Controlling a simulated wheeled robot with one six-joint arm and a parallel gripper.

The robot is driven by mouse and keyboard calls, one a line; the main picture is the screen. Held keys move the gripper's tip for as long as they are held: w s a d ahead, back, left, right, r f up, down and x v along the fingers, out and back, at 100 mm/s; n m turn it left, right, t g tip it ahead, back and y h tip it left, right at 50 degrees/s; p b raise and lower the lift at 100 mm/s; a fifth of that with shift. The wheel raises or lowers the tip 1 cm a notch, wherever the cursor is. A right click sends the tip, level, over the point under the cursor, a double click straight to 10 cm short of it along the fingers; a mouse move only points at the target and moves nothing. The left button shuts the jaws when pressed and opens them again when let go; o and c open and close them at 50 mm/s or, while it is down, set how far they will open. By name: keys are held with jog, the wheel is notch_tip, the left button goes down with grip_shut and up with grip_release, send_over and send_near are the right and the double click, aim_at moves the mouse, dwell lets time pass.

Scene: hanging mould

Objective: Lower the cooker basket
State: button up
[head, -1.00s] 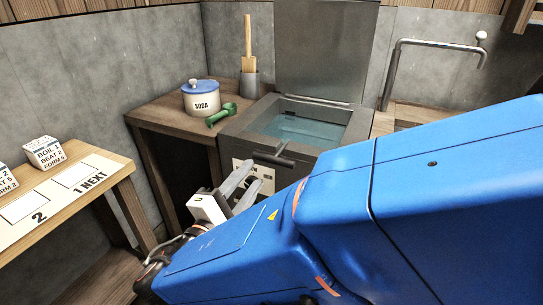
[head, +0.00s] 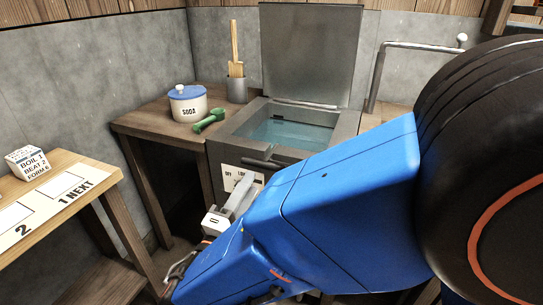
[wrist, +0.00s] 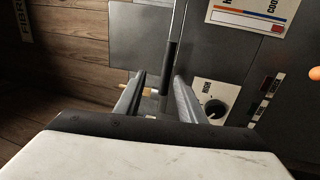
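The cooker (head: 226,155) stands against the wall with its grey lid (head: 310,55) raised and water (head: 290,133) inside. I cannot make out a basket in the water. A dark handle (head: 260,163) sticks out at the cooker's front edge. In the wrist view a rod with a black grip (wrist: 171,68) runs down to between my fingers, closer to the right one. My gripper (head: 248,180) is by the cooker's front, below the dark handle. In the wrist view my gripper (wrist: 160,82) has its fingers apart; I cannot tell whether either touches the rod.
A soda pot (head: 188,105), a green scoop (head: 210,120) and a brush in a cup (head: 237,88) stand on the side table (head: 150,125). A control knob (wrist: 215,108) is right of my fingers. A bench (head: 75,160) with a lettered block (head: 28,162) is at left.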

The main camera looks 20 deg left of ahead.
aim_at(265, 162)
jog(key=x, duration=1)
jog(key=shift+w+r, duration=0.1)
jog(key=shift+w, duration=0.3)
grip_shut()
jog(key=shift+d+f, duration=0.1)
jog(key=shift+f, duration=1.05)
